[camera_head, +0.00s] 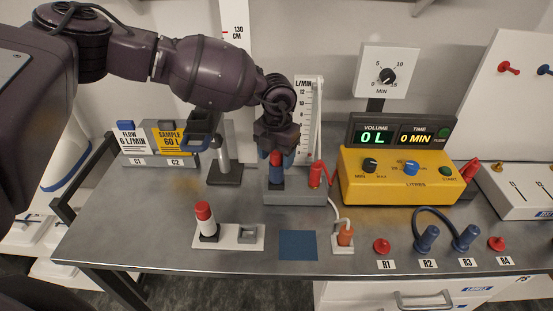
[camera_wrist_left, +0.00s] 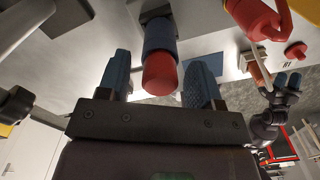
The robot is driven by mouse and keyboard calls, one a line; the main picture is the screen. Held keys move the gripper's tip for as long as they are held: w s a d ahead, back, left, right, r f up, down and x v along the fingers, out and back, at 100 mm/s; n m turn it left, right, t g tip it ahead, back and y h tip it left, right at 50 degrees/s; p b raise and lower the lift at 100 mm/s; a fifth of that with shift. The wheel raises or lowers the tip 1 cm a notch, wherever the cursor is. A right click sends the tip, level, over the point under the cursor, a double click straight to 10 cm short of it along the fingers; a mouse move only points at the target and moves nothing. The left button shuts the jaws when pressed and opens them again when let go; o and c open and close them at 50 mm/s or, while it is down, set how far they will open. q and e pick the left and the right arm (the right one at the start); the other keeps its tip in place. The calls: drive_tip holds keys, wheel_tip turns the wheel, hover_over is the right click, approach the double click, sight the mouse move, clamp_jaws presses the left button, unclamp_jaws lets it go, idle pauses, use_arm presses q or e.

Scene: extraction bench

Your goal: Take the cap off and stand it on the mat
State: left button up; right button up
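A red cap (camera_head: 276,158) tops a blue upright piece (camera_head: 276,176) on the grey block at the back middle of the bench. My left gripper (camera_head: 277,150) is over it, pointing down. In the left wrist view the red cap (camera_wrist_left: 160,75) and its blue part (camera_wrist_left: 160,36) lie between the fingers of my left gripper (camera_wrist_left: 160,84), with a gap on each side, so the gripper is open. The blue square mat (camera_head: 298,245) lies flat and bare near the front edge. My right gripper (camera_wrist_left: 287,83) shows small in the left wrist view; its opening is unclear.
A red-topped white vial (camera_head: 205,222) stands in a white holder to the left of the mat. A red plug (camera_head: 315,176) with a cable is close right of the gripper. An orange connector (camera_head: 345,237) stands right of the mat. A yellow control box (camera_head: 400,180) is farther right.

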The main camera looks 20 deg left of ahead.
sight(276, 152)
use_arm(q)
drive_tip(key=c, duration=0.5)
clamp_jaws()
use_arm(e)
drive_tip(key=shift+s+d+f, duration=0.1)
drive_tip(key=shift+s+f, duration=0.35)
drive_tip(key=shift+s, duration=0.1)
use_arm(q)
drive_tip(key=shift+r, duration=0.15)
drive_tip(key=shift+r+p, duration=0.4)
drive_tip(key=shift+r, duration=0.3)
use_arm(e)
drive_tip(key=shift+w+r, duration=0.6)
drive_tip(key=shift+r, duration=0.35)
use_arm(q)
drive_tip(key=shift+r, duration=0.2)
use_arm(e)
drive_tip(key=shift+s, duration=0.1)
use_arm(q)
drive_tip(key=shift+r+p, duration=0.4)
drive_tip(key=shift+p, duration=0.05)
drive_tip(key=shift+r, duration=0.1)
use_arm(e)
drive_tip(key=shift+s, duration=0.45)
